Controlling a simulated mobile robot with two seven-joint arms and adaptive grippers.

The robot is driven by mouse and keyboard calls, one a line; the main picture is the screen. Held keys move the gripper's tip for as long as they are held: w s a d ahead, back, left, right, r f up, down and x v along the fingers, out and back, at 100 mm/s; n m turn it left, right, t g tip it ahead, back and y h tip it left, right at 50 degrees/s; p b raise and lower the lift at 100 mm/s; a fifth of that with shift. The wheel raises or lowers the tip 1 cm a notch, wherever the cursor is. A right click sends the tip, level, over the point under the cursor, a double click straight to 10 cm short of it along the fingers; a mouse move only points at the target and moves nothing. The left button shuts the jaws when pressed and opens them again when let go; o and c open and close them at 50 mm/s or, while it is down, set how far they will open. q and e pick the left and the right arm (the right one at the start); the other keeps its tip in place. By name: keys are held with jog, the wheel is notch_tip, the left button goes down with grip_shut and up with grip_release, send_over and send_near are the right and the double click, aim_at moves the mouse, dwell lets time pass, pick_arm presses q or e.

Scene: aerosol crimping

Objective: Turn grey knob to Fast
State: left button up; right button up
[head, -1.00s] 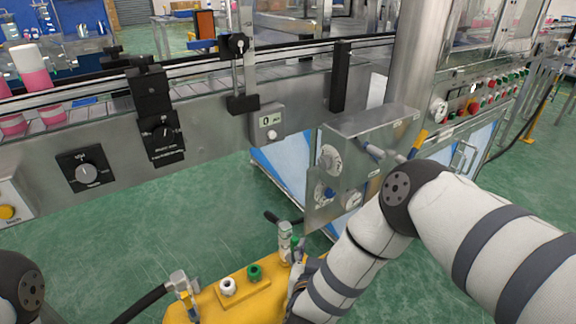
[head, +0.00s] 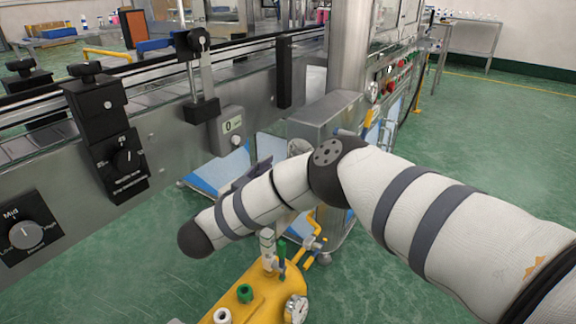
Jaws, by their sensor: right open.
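The grey knob (head: 28,236) sits on a black plate at the left edge, on the side of the conveyor. "Mid" is printed above it; the other labels are too small to read surely, and I cannot tell where it points. My right arm comes in from the right and bends back toward the left. My right gripper (head: 250,175) shows only as a small dark part behind the forearm, well to the right of the grey knob and apart from it; its fingers are mostly hidden. It is open, and nothing is seen in it. My left gripper is out of view.
A black selector knob (head: 127,160) is up and right of the grey knob. A grey metal box (head: 325,115) stands behind my right arm. A yellow tank (head: 262,297) with valves is below. Green floor is clear at lower left.

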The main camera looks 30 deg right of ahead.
jog(key=x, duration=0.7)
jog(key=shift+w+f, duration=0.1)
jog(key=shift+f, duration=0.05)
jog(key=shift+c, duration=0.3)
jog(key=c, duration=1.1)
